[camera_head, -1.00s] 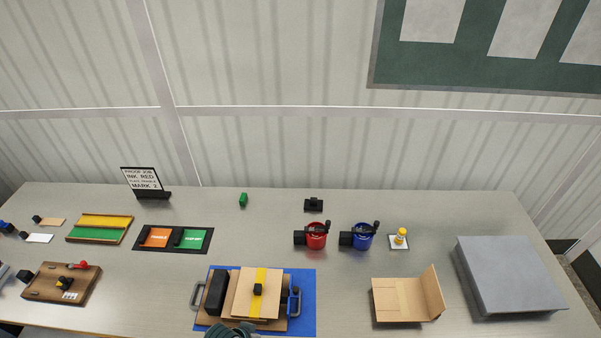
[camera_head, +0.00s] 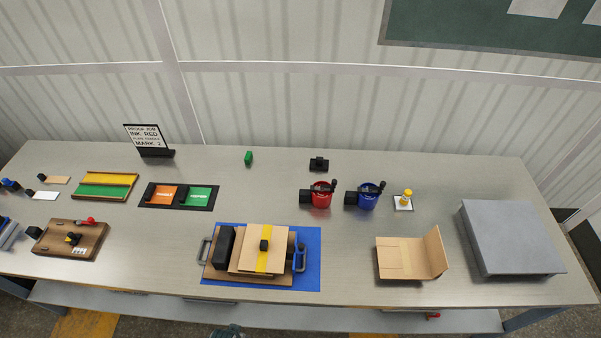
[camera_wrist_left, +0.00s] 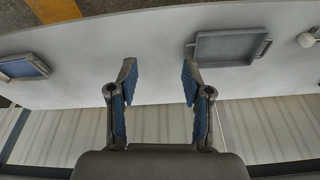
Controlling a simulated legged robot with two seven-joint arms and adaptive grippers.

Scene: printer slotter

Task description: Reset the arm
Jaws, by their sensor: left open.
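My left gripper (camera_wrist_left: 157,82) is open and empty in the left wrist view. Its two blue-padded fingers are spread wide with nothing between them, and a pale surface lies behind them. In the head view neither gripper shows clearly; only a small dark teal piece (camera_head: 226,331) shows at the bottom edge, and I cannot tell which part it is. My right gripper is not in view.
The table holds a press-like fixture (camera_head: 217,272) on a blue mat (camera_head: 311,270), a red pot (camera_head: 321,198), a blue pot (camera_head: 368,200), a cardboard stand (camera_head: 403,260) and a grey box (camera_head: 510,235). A grey tray (camera_wrist_left: 225,47) shows in the wrist view.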

